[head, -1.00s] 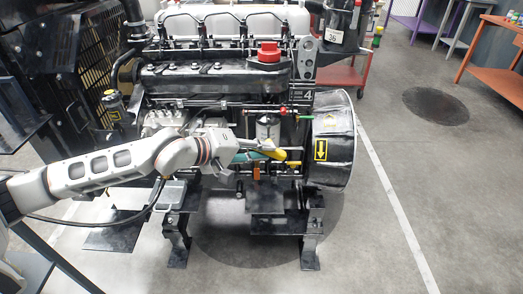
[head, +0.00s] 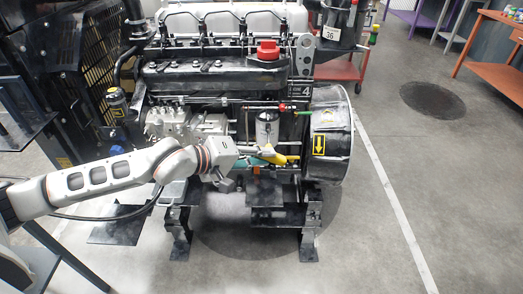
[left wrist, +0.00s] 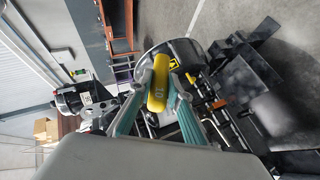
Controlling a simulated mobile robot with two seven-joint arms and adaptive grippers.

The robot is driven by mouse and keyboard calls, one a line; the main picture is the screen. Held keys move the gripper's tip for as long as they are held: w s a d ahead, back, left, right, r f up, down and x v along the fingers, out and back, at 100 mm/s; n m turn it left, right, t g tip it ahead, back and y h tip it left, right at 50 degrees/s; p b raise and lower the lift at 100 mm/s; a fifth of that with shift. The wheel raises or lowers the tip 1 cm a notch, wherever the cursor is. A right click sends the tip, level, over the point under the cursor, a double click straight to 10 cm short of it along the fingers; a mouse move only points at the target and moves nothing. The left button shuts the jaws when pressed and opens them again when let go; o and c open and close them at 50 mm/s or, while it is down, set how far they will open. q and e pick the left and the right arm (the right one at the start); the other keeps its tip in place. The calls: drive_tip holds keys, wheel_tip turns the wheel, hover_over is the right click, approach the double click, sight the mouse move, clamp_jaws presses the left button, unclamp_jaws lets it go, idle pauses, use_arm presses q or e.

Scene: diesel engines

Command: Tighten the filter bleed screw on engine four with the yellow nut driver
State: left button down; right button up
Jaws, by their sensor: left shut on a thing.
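Engine four (head: 215,75), a black and grey diesel marked with a 4, stands on black supports in the head view. Its silver filter (head: 267,129) is on the near side, right of the middle; I cannot make out the bleed screw. My left gripper (head: 268,156), with teal fingers, is just below the filter. It is shut on the yellow nut driver (head: 280,159), which lies roughly sideways in the head view. In the left wrist view the nut driver's yellow handle (left wrist: 159,84), marked 10, sits between the fingers. Its tip is hidden. My right gripper is out of view.
A round black housing (head: 331,135) with a yellow arrow label is close right of the nut driver. A green-ended rod (head: 302,113) and a red part lie above it. Open floor (head: 420,190) extends on the right, with an orange table (head: 493,52) farther back.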

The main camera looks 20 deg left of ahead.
use_arm(q)
drive_tip(key=s, duration=0.2)
drive_tip(key=s+d+p, duration=0.1)
drive_tip(key=s, duration=0.1)
drive_tip(key=shift+d, duration=0.15)
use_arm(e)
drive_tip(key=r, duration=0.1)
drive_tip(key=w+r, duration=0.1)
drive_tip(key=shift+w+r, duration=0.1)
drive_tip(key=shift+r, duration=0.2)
use_arm(q)
drive_tip(key=shift+s, duration=0.1)
